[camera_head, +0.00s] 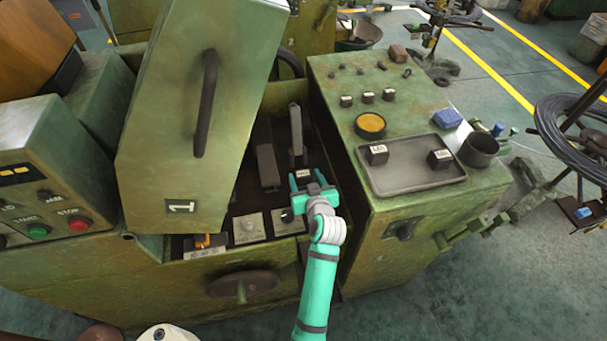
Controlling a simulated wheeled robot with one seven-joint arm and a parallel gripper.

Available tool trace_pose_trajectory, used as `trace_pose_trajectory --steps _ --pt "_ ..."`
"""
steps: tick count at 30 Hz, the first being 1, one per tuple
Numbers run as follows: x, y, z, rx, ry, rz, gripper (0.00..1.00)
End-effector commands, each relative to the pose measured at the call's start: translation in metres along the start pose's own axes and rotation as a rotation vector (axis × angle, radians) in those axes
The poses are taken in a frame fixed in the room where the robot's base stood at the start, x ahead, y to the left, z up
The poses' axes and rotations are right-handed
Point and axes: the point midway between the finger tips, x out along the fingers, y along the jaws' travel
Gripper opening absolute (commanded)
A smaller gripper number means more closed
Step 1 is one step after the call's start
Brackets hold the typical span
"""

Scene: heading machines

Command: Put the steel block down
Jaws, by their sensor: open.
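My gripper (307,179) is open inside the machine's open bay, with its teal fingers pointing away from the camera. A small dark block with a white label (303,173) shows between the fingertips. It seems to rest in the bay, but I cannot tell whether a finger touches it. Its label is too small to read, so I cannot be sure that it is the steel block. Two similar labelled dark blocks, one on the left (377,154) and one on the right (440,158), sit on the grey tray (408,182).
The raised green cover marked 1 (185,120) stands left of my gripper. Dark upright machine parts (267,165) stand just beyond it. The cabinet top (330,85) at right holds several small blocks, a yellow-topped round tin (370,125) and a dark cup (478,150).

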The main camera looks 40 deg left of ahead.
Motion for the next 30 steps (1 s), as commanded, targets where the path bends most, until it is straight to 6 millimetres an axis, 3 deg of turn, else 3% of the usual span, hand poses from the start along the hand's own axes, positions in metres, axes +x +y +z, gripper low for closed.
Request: trace_pose_trajectory --steps 6,13,19,30 --pt "-0.046 0.001 0.001 0.001 0.000 0.003 0.58" --pt "-0.079 0.000 0.000 0.001 0.000 0.001 0.58" --pt "-0.088 0.000 0.000 0.000 0.000 0.000 0.58" --pt "-0.089 0.000 0.000 0.000 0.000 0.000 0.58"
